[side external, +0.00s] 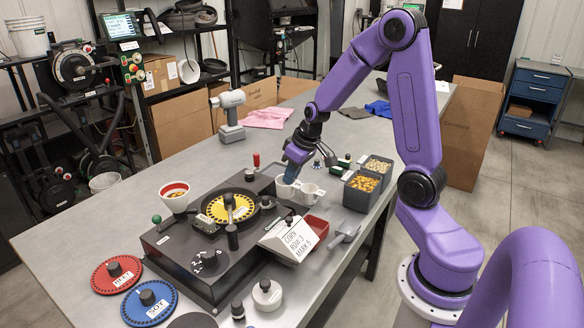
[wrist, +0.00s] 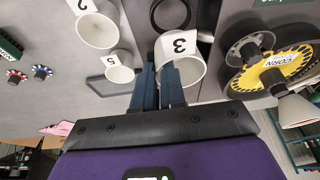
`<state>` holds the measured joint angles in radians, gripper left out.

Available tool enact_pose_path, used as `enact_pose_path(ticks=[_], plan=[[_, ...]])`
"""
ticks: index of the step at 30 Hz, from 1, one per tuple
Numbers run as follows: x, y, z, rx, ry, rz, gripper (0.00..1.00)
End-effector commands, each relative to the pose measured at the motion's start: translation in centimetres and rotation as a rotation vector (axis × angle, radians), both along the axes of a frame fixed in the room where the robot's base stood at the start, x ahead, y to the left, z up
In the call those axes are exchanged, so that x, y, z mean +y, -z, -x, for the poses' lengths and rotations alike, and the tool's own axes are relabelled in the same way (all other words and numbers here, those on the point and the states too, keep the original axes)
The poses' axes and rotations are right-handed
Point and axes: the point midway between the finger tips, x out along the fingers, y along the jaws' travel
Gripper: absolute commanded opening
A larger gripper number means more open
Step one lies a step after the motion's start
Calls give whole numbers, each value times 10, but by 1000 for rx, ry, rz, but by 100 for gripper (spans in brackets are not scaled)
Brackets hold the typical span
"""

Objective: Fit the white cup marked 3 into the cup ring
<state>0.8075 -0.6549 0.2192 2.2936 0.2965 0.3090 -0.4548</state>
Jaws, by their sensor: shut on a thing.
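The white cup marked 3 (wrist: 181,44) is at my gripper's fingertips in the wrist view, its open mouth facing the camera. My gripper (wrist: 158,72) is shut on its near left side; one blue finger overlaps the cup's mouth and the other is outside. In the side external view my gripper (side external: 291,172) points down at this cup (side external: 285,190), near the plate machine. I cannot tell whether the cup is raised. A black ring (wrist: 152,15), seemingly the cup ring, lies just beyond the cup in the wrist view. I cannot make the ring out in the side view.
White cups marked 2 (wrist: 97,31) and 5 (wrist: 120,67) stand left of cup 3. The yellow corn plate (wrist: 275,72) is on the right. A red tray (side external: 313,229), seed bins (side external: 361,196) and a white sign (side external: 290,238) stand close by.

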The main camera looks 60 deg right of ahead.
Motion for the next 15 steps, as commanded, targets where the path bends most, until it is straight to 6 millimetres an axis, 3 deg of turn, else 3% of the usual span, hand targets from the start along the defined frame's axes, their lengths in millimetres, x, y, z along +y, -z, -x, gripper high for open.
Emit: enact_pose_path(ticks=[15], plan=[[0,40,0,2,0,-2,0]])
